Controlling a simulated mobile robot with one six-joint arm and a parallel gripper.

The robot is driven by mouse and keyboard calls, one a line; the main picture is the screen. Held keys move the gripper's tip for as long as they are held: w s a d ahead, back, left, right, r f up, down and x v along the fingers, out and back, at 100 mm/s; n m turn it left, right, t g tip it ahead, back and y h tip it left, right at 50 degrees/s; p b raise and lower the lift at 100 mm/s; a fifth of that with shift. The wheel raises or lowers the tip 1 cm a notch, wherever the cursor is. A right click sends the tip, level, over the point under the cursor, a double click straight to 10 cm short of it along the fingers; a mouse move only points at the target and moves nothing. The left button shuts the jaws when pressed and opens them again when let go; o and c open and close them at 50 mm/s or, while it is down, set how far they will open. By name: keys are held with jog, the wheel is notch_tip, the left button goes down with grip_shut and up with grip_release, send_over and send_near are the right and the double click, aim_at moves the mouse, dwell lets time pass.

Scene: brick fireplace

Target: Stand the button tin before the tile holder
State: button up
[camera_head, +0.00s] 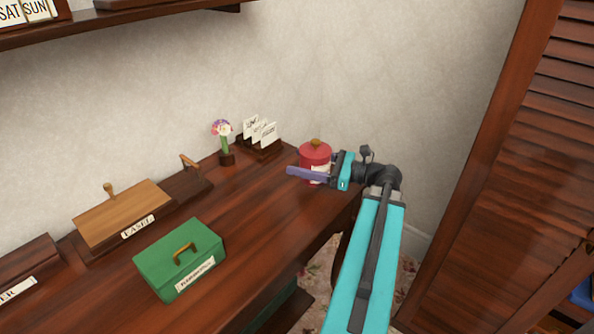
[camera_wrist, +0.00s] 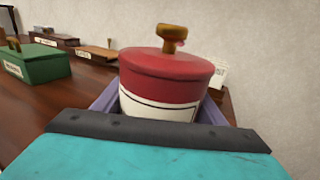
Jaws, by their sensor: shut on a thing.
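A round red tin (camera_head: 315,153) with a brass knob and a white label is at the right end of the desk. I take it for the button tin, though its label is not readable. It looks upright. My gripper (camera_head: 308,170) is shut on it, with purple fingers on both sides; in the wrist view the tin (camera_wrist: 167,76) fills the middle between them. I cannot tell whether its base touches the desk. The tile holder (camera_head: 265,153), a dark wooden rack with several white lettered tiles, stands at the back, left of the tin. In the wrist view the tin partly hides it.
A small flower (camera_head: 222,138) in a dark pot stands left of the tile holder. Further left are a wooden box labelled EASEL (camera_head: 122,212) and a green box (camera_head: 180,258) with a brass handle. The desk (camera_head: 262,207) is clear in front of the holder. A louvred door (camera_head: 520,180) stands at right.

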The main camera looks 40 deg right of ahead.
jog(key=shift+w+d, duration=0.3)
jog(key=shift+w, duration=0.05)
jog(key=shift+w+d+f, duration=0.2)
jog(key=shift+w+d, duration=1)
jog(key=shift+w, duration=0.3)
jog(key=shift+w+d, duration=0.35)
jog(key=shift+w, duration=0.05)
jog(key=shift+a+f, duration=0.1)
jog(key=shift+f, duration=1.7)
jog(key=o, duration=1.2)
jog(key=shift+f, duration=0.15)
jog(key=shift+o, duration=0.2)
